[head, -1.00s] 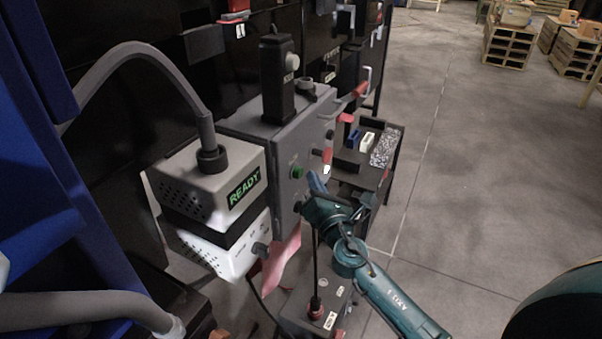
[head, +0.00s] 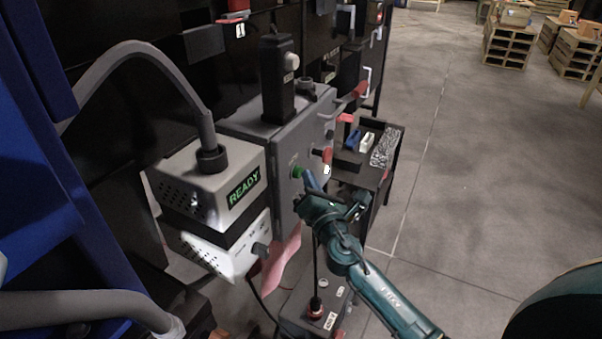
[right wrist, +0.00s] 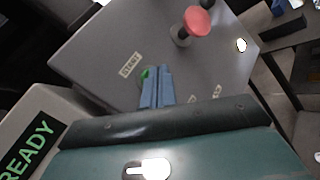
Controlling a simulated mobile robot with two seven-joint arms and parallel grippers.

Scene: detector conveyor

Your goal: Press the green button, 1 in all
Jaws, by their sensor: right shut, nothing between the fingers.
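The green button (head: 297,172) sits on the front face of the grey control box (head: 270,138). In the right wrist view a small part of the green button (right wrist: 146,73) shows at the fingertips, mostly hidden behind them. My right gripper (head: 308,178) is shut and empty. Its blue fingers (right wrist: 156,84) point at the button in the right wrist view. The tips are at or very close to the button; I cannot tell whether they touch. My left gripper is not in view.
A red knob (right wrist: 199,21) sticks out of the box beside the button. A white unit with a READY screen (head: 244,187) stands left of the box. A pink cloth-like piece (head: 281,262) hangs below. A dark shelf (head: 383,178) with small items is to the right.

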